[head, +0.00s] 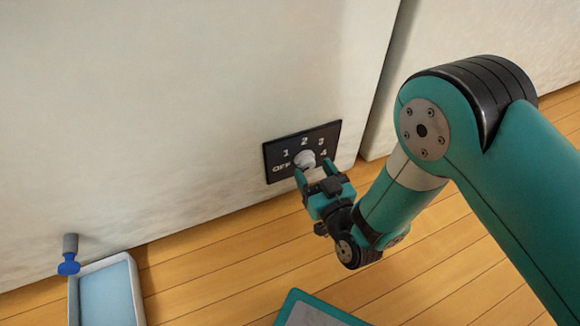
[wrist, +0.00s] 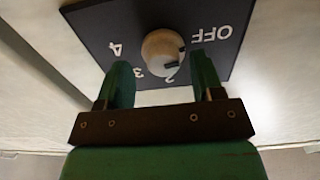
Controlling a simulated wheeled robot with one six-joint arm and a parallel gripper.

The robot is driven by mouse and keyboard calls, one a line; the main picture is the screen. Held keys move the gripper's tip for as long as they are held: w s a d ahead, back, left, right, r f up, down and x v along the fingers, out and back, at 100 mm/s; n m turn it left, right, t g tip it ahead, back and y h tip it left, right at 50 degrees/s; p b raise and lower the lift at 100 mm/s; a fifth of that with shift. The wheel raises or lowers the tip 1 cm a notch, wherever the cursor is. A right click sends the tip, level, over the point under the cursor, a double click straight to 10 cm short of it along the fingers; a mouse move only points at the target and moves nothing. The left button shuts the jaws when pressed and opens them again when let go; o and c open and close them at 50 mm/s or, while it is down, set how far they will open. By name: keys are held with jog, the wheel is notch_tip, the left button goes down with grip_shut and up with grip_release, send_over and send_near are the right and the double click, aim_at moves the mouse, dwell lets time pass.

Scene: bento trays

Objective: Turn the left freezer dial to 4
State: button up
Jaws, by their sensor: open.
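The freezer dial is a pale round knob (head: 304,158) on a black plate (head: 274,153) marked OFF, 1, 2, 3 and 4, low on the white freezer front. My gripper (head: 314,169) is open just in front of it. In the wrist view the knob (wrist: 160,48) shows above and between my two spread fingers (wrist: 161,66), and I cannot tell whether they touch it. A dark mark lies on the knob's lower right, toward the 2 and the right finger. The 1 is hidden in the wrist view, and the mark is not readable in the head view.
A white-rimmed tray (head: 136,292) with a pale blue inside lies on the wooden floor at lower left. A blue-and-grey peg-like thing (head: 69,264) is beside its upper end. A teal-edged flat object (head: 290,304) shows at the bottom. A vertical gap runs right of the dial's panel.

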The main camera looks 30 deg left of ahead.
jog(key=shift+w+a, duration=0.3)
jog(key=shift+w, duration=0.05)
jog(key=shift+a, duration=0.1)
jog(key=shift+s, duration=0.1)
jog(key=shift+c, duration=0.2)
jog(key=shift+s+a, duration=0.1)
jog(key=shift+a, duration=0.05)
jog(key=c, duration=0.9)
